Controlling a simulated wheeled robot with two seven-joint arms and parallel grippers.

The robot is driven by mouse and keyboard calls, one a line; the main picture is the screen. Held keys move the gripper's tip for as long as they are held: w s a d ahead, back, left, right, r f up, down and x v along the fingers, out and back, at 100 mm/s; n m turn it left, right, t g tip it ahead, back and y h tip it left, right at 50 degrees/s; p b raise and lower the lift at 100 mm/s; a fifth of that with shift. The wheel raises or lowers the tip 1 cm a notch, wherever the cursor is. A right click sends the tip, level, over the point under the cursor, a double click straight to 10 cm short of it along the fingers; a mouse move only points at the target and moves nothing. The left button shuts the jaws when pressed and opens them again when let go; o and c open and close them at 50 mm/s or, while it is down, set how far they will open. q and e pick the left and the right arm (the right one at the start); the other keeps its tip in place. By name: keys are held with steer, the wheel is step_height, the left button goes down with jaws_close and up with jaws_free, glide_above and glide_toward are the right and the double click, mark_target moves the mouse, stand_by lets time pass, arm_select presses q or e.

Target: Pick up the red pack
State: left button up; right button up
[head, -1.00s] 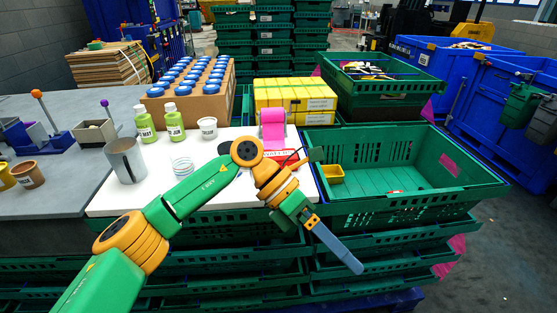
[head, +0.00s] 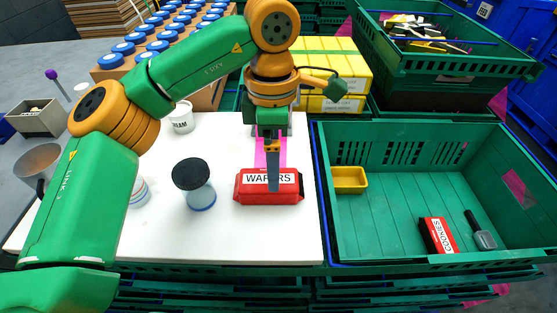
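A red pack labelled "WAFERS" (head: 247,188) lies flat on the white tabletop (head: 225,238). My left gripper (head: 274,185) points straight down, its grey-blue finger overlapping the pack's middle and part of its label. The fingers are seen edge-on, so their opening and any contact with the pack cannot be told. A second red pack, labelled "COOKIES" (head: 437,235), lies inside the green crate on the right. My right gripper is not in view.
A clear jar with a black lid (head: 194,178) stands left of the wafers pack. The green crate (head: 400,190) also holds a yellow bin (head: 349,180) and a grey-bladed tool (head: 483,234). Yellow boxes (head: 340,80) stand behind the table. The front of the tabletop is clear.

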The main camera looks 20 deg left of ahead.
mark_target(251, 188)
arm_select(q)
steer(key=f, duration=0.4)
steer(key=s+f+p, duration=0.1)
steer(key=f, duration=0.1)
steer(key=shift+s+a, duration=0.1)
steer(key=shift+a, duration=0.3)
steer(key=shift+f, duration=0.15)
steer(key=c, duration=1.5)
